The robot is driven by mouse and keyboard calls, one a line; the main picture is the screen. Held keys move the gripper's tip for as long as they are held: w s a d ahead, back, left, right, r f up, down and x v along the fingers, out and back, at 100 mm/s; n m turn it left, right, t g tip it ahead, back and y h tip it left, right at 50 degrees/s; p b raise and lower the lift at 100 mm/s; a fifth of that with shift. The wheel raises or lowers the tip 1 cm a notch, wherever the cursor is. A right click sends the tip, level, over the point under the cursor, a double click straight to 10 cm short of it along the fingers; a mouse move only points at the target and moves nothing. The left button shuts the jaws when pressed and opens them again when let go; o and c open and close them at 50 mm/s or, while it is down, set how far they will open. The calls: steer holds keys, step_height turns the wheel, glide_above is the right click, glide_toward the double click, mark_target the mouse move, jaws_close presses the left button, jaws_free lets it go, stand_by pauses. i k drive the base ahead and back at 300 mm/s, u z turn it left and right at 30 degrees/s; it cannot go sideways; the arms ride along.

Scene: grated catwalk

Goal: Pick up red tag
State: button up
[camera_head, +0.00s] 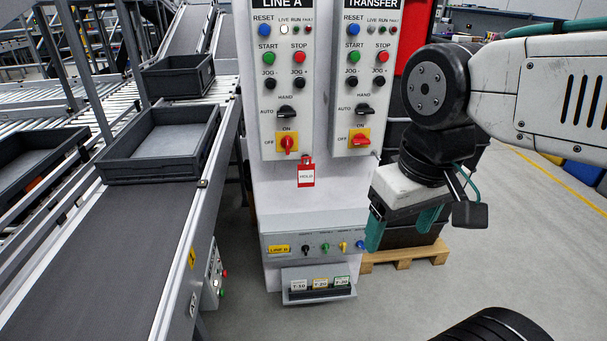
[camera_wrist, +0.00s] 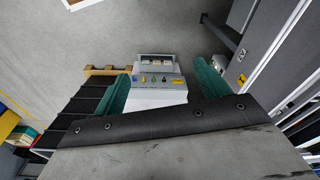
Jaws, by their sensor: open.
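The red tag (camera_head: 306,175), with a white band reading HOLD, hangs by a red shackle below the red rotary switch (camera_head: 288,144) on the LINE A panel (camera_head: 275,100). My gripper (camera_head: 402,230) is to the right of the tag and lower, in front of the cabinet's right side, apart from the tag and empty. In the wrist view my gripper's two green fingers (camera_wrist: 160,90) are spread wide, with the cabinet's lower shelf between them. The tag does not show in the wrist view.
The TRANSFER panel (camera_head: 366,90) stands right of LINE A. Below are a small switch row (camera_head: 315,244) and a tag holder (camera_head: 318,291) with several cards. A conveyor (camera_head: 120,250) with grey trays runs along the left. A wooden pallet (camera_head: 405,256) stands behind my gripper.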

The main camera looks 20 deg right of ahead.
mark_target(306, 173)
steer(key=z, duration=2.1)
steer(key=i, duration=1.4)
steer(key=u, duration=3.3)
